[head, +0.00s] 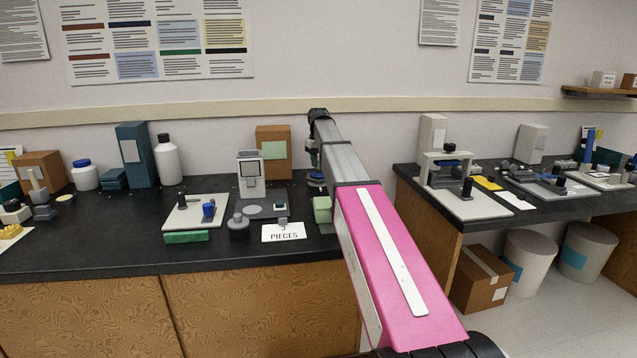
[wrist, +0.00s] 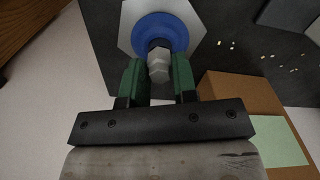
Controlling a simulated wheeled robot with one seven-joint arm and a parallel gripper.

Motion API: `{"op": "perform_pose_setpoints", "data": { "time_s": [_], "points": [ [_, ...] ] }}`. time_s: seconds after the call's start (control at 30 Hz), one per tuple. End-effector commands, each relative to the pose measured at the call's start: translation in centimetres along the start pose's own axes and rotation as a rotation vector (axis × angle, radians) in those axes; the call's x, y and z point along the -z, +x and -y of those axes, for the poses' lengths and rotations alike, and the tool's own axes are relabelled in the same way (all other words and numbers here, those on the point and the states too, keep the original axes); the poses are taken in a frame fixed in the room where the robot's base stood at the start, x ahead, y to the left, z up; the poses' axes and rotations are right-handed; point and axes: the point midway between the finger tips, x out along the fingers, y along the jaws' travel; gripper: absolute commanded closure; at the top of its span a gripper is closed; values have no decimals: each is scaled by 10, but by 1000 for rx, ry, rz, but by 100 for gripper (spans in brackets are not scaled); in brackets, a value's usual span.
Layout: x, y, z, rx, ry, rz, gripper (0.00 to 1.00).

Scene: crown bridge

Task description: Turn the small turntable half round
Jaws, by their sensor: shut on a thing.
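The small turntable shows in the wrist view as a blue disc (wrist: 178,28) on a grey plate with angled corners (wrist: 132,12). A pale faceted knob (wrist: 158,72) stands up from the middle of the disc. My gripper (wrist: 156,66) has green fingers, one on each side of the knob, and is shut on it. In the head view, blue parts of the turntable (head: 316,177) show on the black counter, beside my arm and below my gripper (head: 312,153). My arm hides much of the turntable there.
A brown box (head: 273,143) with a green label stands close to the left of my gripper. A grey device (head: 250,175), a card reading "PIECES" (head: 284,232) and a green block (head: 322,209) are nearby. A second bench (head: 470,215) stands at right, past a gap.

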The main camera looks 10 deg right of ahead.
Motion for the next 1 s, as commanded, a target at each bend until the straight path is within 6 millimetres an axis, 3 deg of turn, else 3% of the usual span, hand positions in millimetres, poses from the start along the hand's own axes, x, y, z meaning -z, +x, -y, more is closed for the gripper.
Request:
{"op": "perform_pose_setpoints", "data": {
  "time_s": [0.27, 0.6, 1.0],
  "points": [
    [0, 0, 0, 0, -14, 0, 87],
    [0, 0, 0, 0, -284, 0, 87],
    [0, 0, 0, 0, -350, 0, 87]
  ]
}}
